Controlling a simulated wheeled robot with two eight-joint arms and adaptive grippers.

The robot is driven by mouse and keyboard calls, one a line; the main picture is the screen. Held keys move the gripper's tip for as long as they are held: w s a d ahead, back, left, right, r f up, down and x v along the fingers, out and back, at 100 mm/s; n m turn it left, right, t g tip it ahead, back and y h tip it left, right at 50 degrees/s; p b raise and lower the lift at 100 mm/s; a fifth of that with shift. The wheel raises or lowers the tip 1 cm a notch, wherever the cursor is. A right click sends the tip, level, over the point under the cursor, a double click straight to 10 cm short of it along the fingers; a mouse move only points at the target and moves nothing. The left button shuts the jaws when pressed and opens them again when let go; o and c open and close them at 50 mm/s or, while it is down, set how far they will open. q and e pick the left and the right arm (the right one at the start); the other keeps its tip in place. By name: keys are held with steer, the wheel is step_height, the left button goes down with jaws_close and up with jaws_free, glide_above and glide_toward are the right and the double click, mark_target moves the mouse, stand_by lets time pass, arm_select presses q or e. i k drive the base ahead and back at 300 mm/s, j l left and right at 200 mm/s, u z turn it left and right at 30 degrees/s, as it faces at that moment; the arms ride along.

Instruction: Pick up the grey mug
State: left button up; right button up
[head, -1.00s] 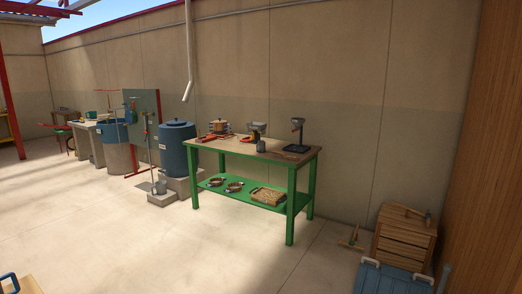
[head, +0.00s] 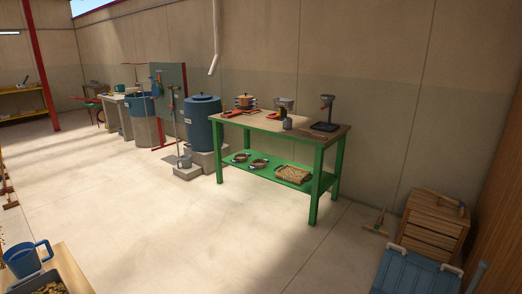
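A small grey cup-like thing (head: 287,124), which looks like the grey mug, stands upright near the front edge of the green-legged table's (head: 257,123) wooden top. It is too small for me to make out a handle. Another small grey vessel (head: 184,161) stands low on a concrete step by the blue barrel; I cannot tell if it is a mug or a bucket. Neither of my grippers is in view.
A blue jug (head: 22,262) stands on a near wooden surface at lower left. A blue barrel (head: 202,124) is left of the table. Wooden crates (head: 435,226) and a blue chest (head: 414,273) stand at right. The middle floor (head: 190,225) is clear.

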mark_target(287, 124)
steer(key=i+z, duration=0.15)
steer(key=i, duration=0.7)
steer(key=i+z, duration=0.2)
steer(key=i, duration=0.7)
steer(key=i+j+z, duration=0.15)
steer(key=i, duration=0.7)
steer(key=i+z, duration=0.2)
steer(key=i, duration=0.35)
steer(key=i+j+z, duration=0.15)
steer(key=i, duration=0.4)
steer(key=i+j+z, duration=0.2)
steer(key=i, duration=0.35)
steer(key=i+j+z, duration=0.2)
steer(key=i, duration=0.3)
